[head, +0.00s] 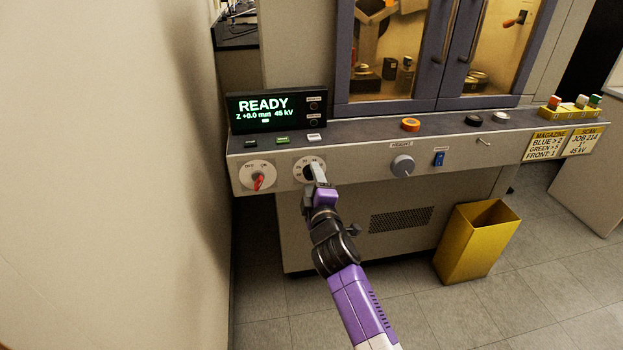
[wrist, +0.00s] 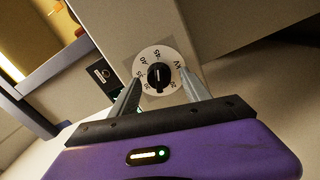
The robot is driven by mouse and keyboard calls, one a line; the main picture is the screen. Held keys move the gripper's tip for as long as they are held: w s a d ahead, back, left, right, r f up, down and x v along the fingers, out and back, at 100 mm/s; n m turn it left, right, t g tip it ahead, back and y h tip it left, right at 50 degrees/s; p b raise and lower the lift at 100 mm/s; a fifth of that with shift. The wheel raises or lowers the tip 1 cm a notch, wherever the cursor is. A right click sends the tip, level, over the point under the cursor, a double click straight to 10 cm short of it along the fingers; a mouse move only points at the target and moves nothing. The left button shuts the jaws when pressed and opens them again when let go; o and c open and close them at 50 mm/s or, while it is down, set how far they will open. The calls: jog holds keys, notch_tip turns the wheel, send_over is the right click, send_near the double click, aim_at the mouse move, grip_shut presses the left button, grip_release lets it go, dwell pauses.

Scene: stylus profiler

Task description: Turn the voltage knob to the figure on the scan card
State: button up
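The voltage knob is a black knob (wrist: 158,75) on a round white dial with figures and "kV". In the head view its dial (head: 300,172) is partly hidden by my gripper (head: 318,170). In the wrist view my gripper (wrist: 160,85) is open, with one finger on each side of the dial and the knob between them, apart from both fingertips. A pale mark on the knob seems to point toward the 45. The scan card (head: 584,141) is yellow and reads "JOB 214" and "45 kV". The display (head: 276,110) reads "READY", "Z +0.0 mm 45 kV".
A red-handled switch (head: 259,181) is left of the dial. A grey height knob (head: 402,165) and a blue rocker switch (head: 438,158) are to the right. A yellow bin (head: 470,245) stands on the floor. A wall (head: 110,150) is close on the left.

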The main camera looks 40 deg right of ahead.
jog(key=b+v, duration=0.1)
jog(key=v, duration=0.7)
jog(key=shift+b, duration=0.3)
jog(key=v, duration=0.8)
jog(key=shift+b, duration=0.4)
